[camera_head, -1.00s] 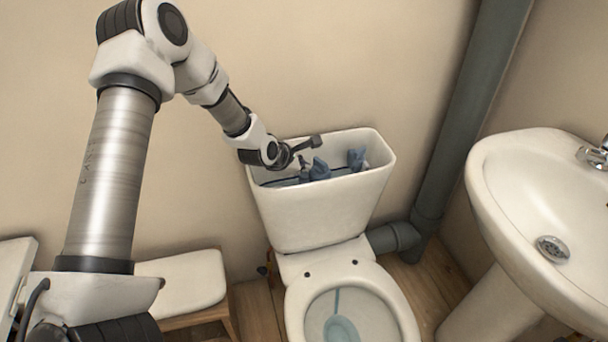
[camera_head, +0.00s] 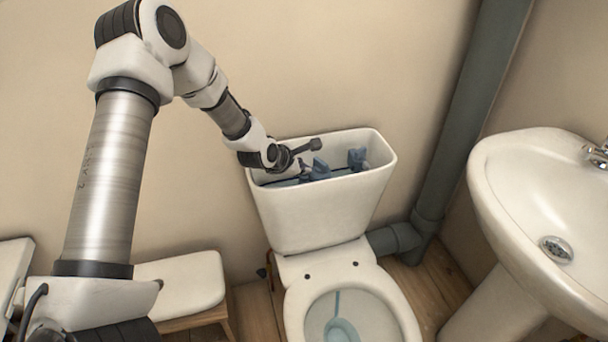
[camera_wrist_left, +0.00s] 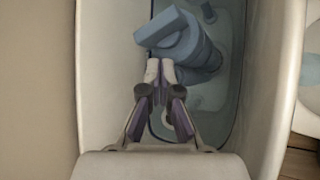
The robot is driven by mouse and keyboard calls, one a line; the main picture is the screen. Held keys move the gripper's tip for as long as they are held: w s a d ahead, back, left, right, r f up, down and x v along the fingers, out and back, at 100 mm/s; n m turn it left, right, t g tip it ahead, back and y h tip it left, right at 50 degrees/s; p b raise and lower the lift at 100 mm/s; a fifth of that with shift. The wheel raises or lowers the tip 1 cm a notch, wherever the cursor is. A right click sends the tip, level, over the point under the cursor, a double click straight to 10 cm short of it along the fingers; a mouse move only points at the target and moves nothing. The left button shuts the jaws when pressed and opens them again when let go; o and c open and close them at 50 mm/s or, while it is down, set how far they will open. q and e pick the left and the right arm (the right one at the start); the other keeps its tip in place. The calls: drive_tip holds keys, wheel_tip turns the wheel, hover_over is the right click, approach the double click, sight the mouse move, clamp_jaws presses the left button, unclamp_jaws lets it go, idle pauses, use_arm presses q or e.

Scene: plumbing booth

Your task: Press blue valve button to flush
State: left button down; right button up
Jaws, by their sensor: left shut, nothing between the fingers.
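The open white toilet tank (camera_head: 318,217) stands against the wall with blue valve parts inside. The blue flush valve (camera_head: 320,168) is near the middle of the tank; it also shows in the left wrist view (camera_wrist_left: 190,45) as a cylinder with a flat, slanted top piece. My left gripper (camera_head: 302,165) reaches into the tank from the left, just left of the valve. In the left wrist view its fingers (camera_wrist_left: 160,71) are together and empty, with the tips at the valve's near side. I cannot tell whether they touch it. My right gripper is not in view.
A second blue fitting (camera_head: 357,158) stands at the tank's right. The tank walls rise close around my gripper. The toilet bowl (camera_head: 350,297) is in front, a grey pipe (camera_head: 462,120) and white sink (camera_head: 525,190) are right, and a stool (camera_head: 185,280) is left.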

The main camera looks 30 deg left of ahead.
sight(303, 176)
use_arm(q)
drive_tip(key=shift+f+b, duration=0.35)
drive_tip(key=shift+b, duration=0.05)
drive_tip(key=shift+r, duration=0.1)
idle(0.5)
drive_tip(key=shift+r+p, duration=0.55)
drive_tip(key=shift+r, duration=0.35)
drive_tip(key=shift+r+p, duration=1.7)
drive_tip(key=shift+r, duration=0.85)
drive_tip(key=shift+f, duration=0.1)
